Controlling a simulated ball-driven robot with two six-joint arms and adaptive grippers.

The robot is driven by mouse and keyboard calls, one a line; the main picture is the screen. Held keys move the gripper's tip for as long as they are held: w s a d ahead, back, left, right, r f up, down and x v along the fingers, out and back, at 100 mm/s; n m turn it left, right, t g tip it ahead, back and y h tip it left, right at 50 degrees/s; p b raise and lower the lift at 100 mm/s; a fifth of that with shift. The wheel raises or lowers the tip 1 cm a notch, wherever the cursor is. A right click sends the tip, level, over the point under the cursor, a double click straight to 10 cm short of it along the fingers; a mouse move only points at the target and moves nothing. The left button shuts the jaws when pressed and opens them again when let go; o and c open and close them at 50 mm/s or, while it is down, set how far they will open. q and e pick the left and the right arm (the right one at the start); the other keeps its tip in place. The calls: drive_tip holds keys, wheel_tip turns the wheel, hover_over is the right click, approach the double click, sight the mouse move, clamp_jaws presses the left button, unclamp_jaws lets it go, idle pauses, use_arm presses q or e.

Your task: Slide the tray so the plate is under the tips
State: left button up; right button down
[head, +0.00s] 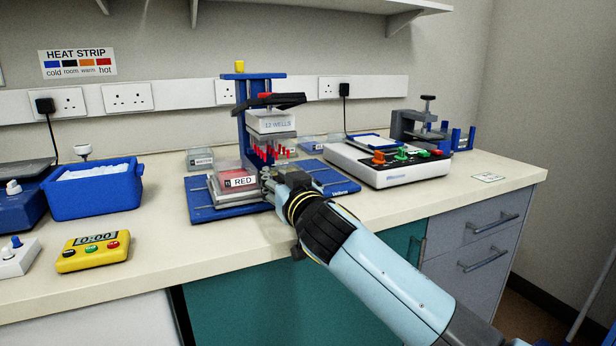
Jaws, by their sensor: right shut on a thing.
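The grey sliding tray (219,201) sits on the blue base (205,213) of the pipetting stand. A pinkish plate (228,167) with a label reading RED stands in the tray. The red tips (280,154) hang below the block marked 12 WELLS (271,124), to the right of most of the plate. My right gripper (267,182) reaches in from the lower right and is shut at the tray's right side. The fingers are small and partly hidden, so the exact contact is hard to see. My left gripper is not in view.
A blue tub (95,195) and a yellow timer (93,251) stand at the left. A white device with coloured knobs (388,165) stands right of the stand. A grey clamp (417,126) is behind it. The counter's right front is mostly clear.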

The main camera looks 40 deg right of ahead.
drive_tip(key=a, duration=0.2)
drive_tip(key=w+a, duration=0.1)
drive_tip(key=a, duration=0.1)
drive_tip(key=shift+a+b, duration=0.1)
drive_tip(key=shift+b, duration=0.2)
drive_tip(key=c, duration=1.7)
unclamp_jaws()
drive_tip(key=o, duration=0.5)
drive_tip(key=shift+a, duration=0.2)
drive_tip(key=shift+o, duration=0.2)
drive_tip(key=shift+d, duration=0.1)
